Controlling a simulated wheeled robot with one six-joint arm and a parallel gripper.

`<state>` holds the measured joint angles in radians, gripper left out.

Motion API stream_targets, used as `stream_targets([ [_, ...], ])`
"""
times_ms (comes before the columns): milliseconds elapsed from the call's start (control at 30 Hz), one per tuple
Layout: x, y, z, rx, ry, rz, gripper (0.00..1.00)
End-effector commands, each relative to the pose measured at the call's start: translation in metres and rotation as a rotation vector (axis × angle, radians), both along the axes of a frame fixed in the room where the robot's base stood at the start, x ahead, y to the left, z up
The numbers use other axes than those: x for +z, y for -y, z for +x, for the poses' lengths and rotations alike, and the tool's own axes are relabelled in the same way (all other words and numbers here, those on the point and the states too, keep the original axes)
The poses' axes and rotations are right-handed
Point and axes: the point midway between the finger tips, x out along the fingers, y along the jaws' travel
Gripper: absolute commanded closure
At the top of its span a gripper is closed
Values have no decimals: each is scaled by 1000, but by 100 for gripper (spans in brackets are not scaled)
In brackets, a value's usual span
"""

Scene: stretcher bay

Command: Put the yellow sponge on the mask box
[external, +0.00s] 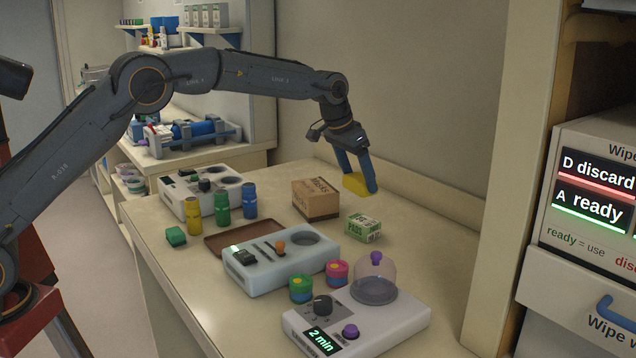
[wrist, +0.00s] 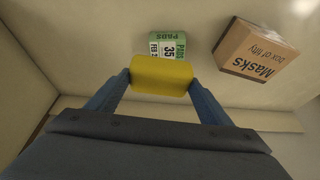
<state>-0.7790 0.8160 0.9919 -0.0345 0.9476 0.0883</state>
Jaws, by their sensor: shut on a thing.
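The yellow sponge (external: 356,184) is held between the two blue fingers of my gripper (external: 359,180), raised above the back part of the counter. In the wrist view the sponge (wrist: 161,75) sits across the fingertips of my gripper (wrist: 160,82). The mask box (external: 316,199) is a brown cardboard box standing on the counter, to the left of and below the sponge in the external view. In the wrist view the mask box (wrist: 254,50) is at the upper right, apart from the sponge, with its printed side showing. Nothing is seen on its top.
A green and white pads box (external: 363,227) stands right of the mask box; it also shows in the wrist view (wrist: 167,44). A device with a clear dome (external: 374,279), a white tray unit (external: 281,262), bottles (external: 222,206) and a green sponge (external: 176,236) occupy the counter (external: 425,228).

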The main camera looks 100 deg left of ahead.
Motion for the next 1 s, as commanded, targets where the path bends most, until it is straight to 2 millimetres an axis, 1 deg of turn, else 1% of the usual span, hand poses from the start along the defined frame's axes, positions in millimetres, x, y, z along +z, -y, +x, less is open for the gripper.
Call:
stream_targets([
  [33, 9, -20, -22, 17, 0, 1, 48],
  [100, 17, -41, -47, 31, 1, 1, 48],
  [167, 23, -57, -67, 43, 3, 2, 48],
  [200, 27, -67, -80, 51, 3, 2, 48],
  [300, 35, -87, -108, 64, 4, 3, 48],
  [400, 40, -100, -128, 73, 4, 3, 48],
  [500, 43, -107, -140, 78, 4, 3, 48],
  [567, 40, -109, -144, 79, 3, 2, 48],
  [667, 26, -110, -147, 79, 1, 0, 48],
  [800, 2, -110, -146, 79, 2, 0, 48],
  [900, -12, -110, -146, 80, 2, 2, 48],
  [1000, -18, -111, -145, 80, 4, 3, 48],
])
